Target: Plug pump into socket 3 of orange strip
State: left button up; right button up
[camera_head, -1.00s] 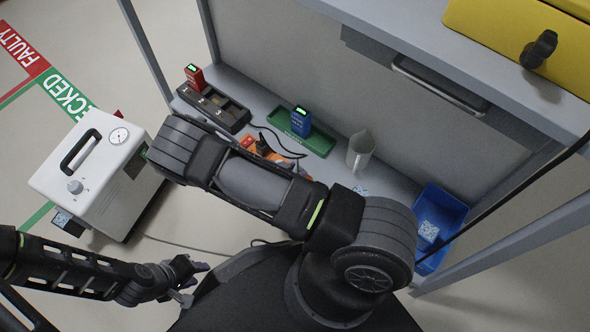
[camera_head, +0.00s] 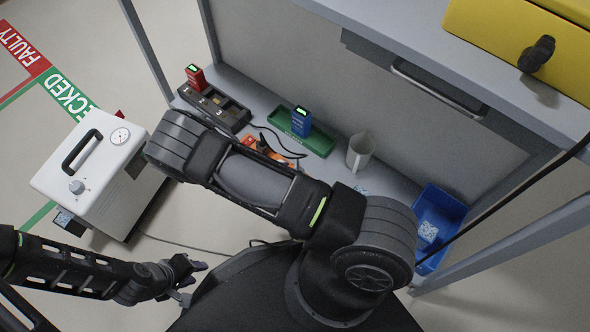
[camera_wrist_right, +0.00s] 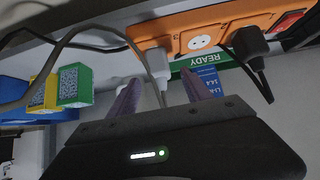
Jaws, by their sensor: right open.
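The orange strip (camera_head: 252,142) lies on the bench, mostly hidden by my right arm. In the right wrist view the strip (camera_wrist_right: 225,32) shows a grey plug (camera_wrist_right: 154,62) at its left part, a bare round socket (camera_wrist_right: 199,42), a black plug (camera_wrist_right: 250,44) and a red switch (camera_wrist_right: 290,22). My left gripper (camera_head: 196,280) is open and empty over the floor. A white machine (camera_head: 95,170) with a gauge stands at left.
A charger with a red block (camera_head: 196,78), a green tray (camera_head: 318,142) with a blue block (camera_head: 301,121), a white jug (camera_head: 360,150) and a blue bin (camera_head: 447,215) are on or by the bench. A yellow case (camera_head: 490,35) sits above. Cables cross near the strip.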

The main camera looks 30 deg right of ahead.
jog(key=p+v, duration=0.1)
jog(key=v, duration=0.4)
jog(key=shift+s+a+r, duration=0.1)
jog(key=shift+a+r, duration=0.1)
jog(key=shift+a, duration=0.05)
